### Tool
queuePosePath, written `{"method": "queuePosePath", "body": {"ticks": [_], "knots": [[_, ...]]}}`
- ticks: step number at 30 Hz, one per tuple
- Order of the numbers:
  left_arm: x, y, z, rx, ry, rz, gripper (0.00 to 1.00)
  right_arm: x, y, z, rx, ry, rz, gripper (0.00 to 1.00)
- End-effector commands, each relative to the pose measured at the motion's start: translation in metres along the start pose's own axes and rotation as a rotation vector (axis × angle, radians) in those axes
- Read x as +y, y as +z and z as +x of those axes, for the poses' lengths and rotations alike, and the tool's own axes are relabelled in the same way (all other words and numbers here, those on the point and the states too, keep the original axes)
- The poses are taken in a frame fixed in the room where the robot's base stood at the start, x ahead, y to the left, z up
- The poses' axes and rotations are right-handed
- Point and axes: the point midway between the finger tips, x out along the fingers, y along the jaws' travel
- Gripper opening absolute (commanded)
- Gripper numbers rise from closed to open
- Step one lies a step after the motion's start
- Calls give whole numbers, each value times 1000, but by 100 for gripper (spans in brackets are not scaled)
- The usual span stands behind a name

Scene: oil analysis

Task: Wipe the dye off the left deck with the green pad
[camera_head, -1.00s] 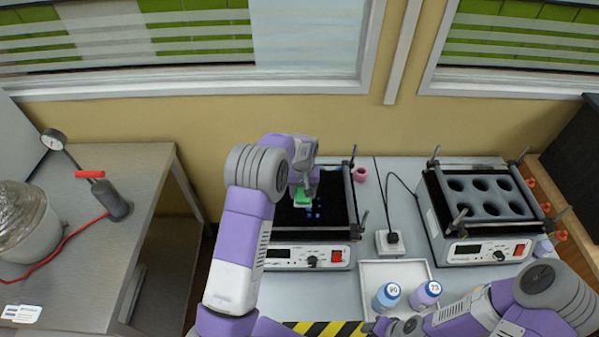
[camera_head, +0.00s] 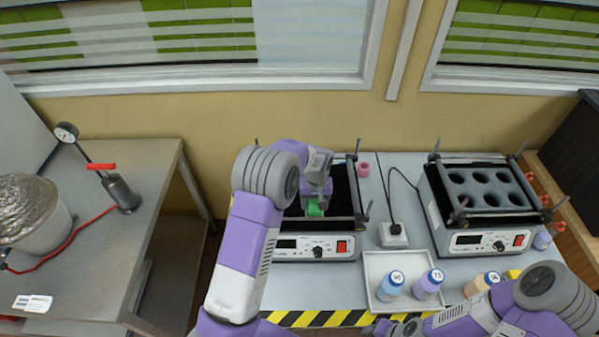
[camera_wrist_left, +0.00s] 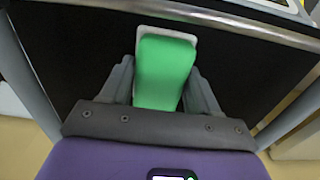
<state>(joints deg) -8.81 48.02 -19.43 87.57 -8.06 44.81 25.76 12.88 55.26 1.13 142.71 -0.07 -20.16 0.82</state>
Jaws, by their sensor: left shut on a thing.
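The left deck (camera_head: 343,190) is a black plate on a white device with a red switch. My left gripper (camera_head: 315,200) is over this deck and shut on the green pad (camera_head: 314,209). In the left wrist view the green pad (camera_wrist_left: 165,72), with a white edge, sits between the two fingers above the black deck (camera_wrist_left: 85,60). No blue dye shows on the visible part of the deck; the area under the pad and gripper is hidden. My right gripper (camera_head: 392,328) is low at the bottom edge, partly cut off, and its jaws are unclear.
A second device with round wells (camera_head: 483,190) stands at the right. A white tray (camera_head: 372,262) holds two bottles in front. A pink ring (camera_head: 363,169) and a white plug block (camera_head: 392,236) lie between the devices. Posts stand at the deck's corners.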

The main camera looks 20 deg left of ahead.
Motion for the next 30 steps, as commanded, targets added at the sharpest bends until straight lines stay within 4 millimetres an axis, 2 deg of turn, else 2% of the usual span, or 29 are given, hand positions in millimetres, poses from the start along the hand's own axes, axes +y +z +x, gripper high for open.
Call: {"method": "queuePosePath", "body": {"ticks": [2,5,18,24,30], "knots": [[1,2,-5,-1,-1,0,32,-2,0,-5,0,0,0,43],[0,1,-27,1,1,0,32,-4,0,-12,0,0,0,43],[-3,1,-65,-1,0,-5,32,-14,2,-38,0,0,0,43],[-4,1,-79,0,0,-7,32,-17,2,-46,0,0,0,43],[-4,1,-82,0,0,-7,32,-18,2,-48,0,0,0,43]]}}
